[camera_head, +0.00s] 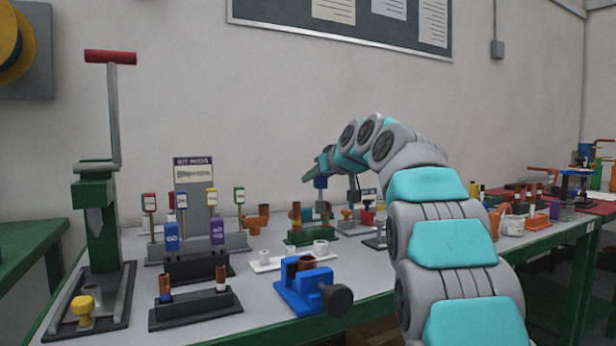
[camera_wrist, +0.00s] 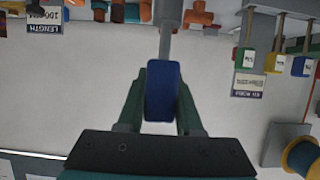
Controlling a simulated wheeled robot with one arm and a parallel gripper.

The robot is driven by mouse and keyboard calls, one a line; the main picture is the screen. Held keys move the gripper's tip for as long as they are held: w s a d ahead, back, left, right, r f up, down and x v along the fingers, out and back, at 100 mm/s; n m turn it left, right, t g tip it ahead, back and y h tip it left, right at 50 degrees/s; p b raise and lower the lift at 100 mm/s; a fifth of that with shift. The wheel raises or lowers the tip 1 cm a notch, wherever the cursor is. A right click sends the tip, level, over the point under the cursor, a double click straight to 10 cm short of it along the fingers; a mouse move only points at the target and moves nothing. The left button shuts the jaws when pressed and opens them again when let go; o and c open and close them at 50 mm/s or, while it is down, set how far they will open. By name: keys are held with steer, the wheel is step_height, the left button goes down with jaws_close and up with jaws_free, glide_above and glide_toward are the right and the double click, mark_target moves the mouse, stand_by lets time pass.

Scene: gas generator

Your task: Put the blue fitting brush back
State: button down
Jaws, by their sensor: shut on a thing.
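My gripper (camera_wrist: 161,78) is shut on a blue handle, which I take to be the blue fitting brush (camera_wrist: 162,95). In the wrist view the handle sits between the two green fingers, with a grey shaft (camera_wrist: 166,42) running up from it. In the head view my gripper is small and partly hidden by my arm, with a blue piece (camera_head: 321,183) below it, above the back of the bench. The brush's bristle end cannot be made out.
A green press (camera_head: 97,225) with a red handle stands at the left. A blue vise (camera_head: 302,284) stands at the front middle. A stand behind the rack carries several coloured tags (camera_head: 182,201) and a sign board (camera_head: 195,190). A white tray (camera_head: 275,264) lies between.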

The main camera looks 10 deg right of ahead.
mark_target(321, 197)
steer(key=shift+s, duration=0.15)
steer(key=shift+f+b, duration=0.35)
steer(key=shift+b, duration=0.15)
steer(key=shift+d+f+b, duration=0.1)
steer(key=shift+f+b, duration=1.7)
steer(key=shift+f, duration=0.1)
steer(key=shift+f, duration=0.15)
steer(key=shift+f+b, duration=0.35)
steer(key=shift+b, duration=0.2)
steer(key=shift+f+b, duration=2.05)
steer(key=shift+f, duration=0.25)
steer(key=c, duration=0.5)
jaws_free()
